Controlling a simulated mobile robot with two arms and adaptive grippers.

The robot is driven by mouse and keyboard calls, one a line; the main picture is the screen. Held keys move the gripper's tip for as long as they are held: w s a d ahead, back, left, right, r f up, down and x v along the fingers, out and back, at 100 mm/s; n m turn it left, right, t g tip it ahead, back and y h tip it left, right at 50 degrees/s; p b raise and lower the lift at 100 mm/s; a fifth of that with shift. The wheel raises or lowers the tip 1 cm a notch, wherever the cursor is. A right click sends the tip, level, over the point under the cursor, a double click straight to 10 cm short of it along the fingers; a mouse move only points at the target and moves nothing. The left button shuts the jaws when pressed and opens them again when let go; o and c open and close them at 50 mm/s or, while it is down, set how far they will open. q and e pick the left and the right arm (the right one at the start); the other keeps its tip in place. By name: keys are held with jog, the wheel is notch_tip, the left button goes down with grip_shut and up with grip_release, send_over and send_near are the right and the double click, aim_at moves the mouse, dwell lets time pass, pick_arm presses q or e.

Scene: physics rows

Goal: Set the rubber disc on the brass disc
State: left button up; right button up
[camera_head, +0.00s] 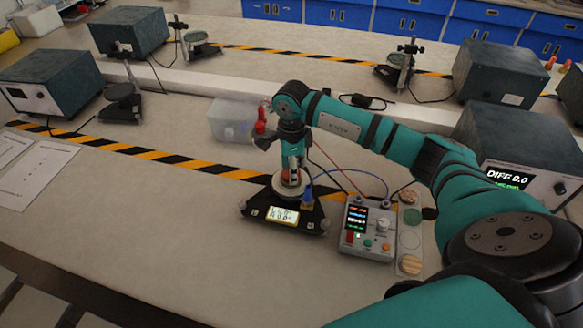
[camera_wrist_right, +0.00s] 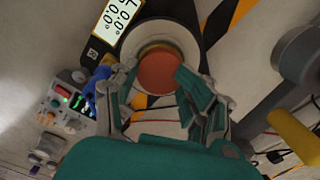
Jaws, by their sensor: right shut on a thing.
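A reddish-brown disc, which I take as the rubber disc (camera_wrist_right: 158,73), lies between the fingers of my right gripper (camera_wrist_right: 153,92) in the wrist view. In the head view the right gripper (camera_head: 291,172) points straight down over a black instrument base (camera_head: 262,213) with a lit display. Under the disc is a pale round seat (camera_wrist_right: 132,42) with a tan inner rim; whether that rim is the brass disc I cannot tell. The gripper is shut on the reddish-brown disc. Whether the disc touches what is below is hidden. My left gripper is not in view.
A grey control box (camera_head: 368,229) stands right of the base, beside a strip (camera_head: 409,241) holding several round samples. A clear plastic box (camera_head: 233,118) is behind the gripper. Blue and red cables run close by.

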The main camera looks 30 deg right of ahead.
jog(key=shift+f, duration=0.15)
jog(key=o, duration=1.3)
jog(key=shift+o, duration=0.2)
jog(key=shift+r+p, duration=1.95)
jog(key=shift+r, duration=1.65)
jog(key=shift+f, duration=0.1)
